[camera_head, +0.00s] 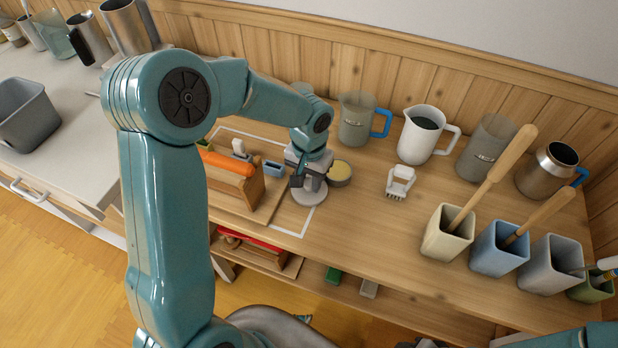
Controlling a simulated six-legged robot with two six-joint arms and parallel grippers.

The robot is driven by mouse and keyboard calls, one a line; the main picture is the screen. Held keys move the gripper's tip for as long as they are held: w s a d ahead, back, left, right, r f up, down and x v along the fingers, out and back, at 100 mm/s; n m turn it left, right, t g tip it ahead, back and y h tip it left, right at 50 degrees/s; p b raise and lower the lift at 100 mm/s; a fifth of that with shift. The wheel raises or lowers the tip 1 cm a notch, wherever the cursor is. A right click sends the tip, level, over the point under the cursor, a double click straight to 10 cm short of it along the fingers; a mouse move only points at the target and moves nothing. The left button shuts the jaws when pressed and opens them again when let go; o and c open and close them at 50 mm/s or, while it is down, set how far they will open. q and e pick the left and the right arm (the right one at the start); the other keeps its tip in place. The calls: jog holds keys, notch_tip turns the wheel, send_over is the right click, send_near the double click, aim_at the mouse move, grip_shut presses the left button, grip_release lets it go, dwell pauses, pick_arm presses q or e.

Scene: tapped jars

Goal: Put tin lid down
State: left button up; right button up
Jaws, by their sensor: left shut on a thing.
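My left gripper (308,182) reaches down over the wooden counter and is shut on the tin lid (310,198), a flat grey disc just below its fingers. I cannot tell whether the lid touches the counter or hangs slightly above it. An open round tin (341,175) with pale yellow contents stands just right of the gripper, partly hidden by it. The lid is beside the tin, nearer to me. My right gripper is not in view.
A small white brush (399,183) lies to the right. Jugs line the back, and tool cups (447,235) stand front right.

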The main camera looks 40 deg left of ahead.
pick_arm(q)
jog(key=shift+f, duration=0.2)
jog(key=o, duration=1)
jog(key=shift+r, duration=0.1)
jog(key=shift+o, duration=0.2)
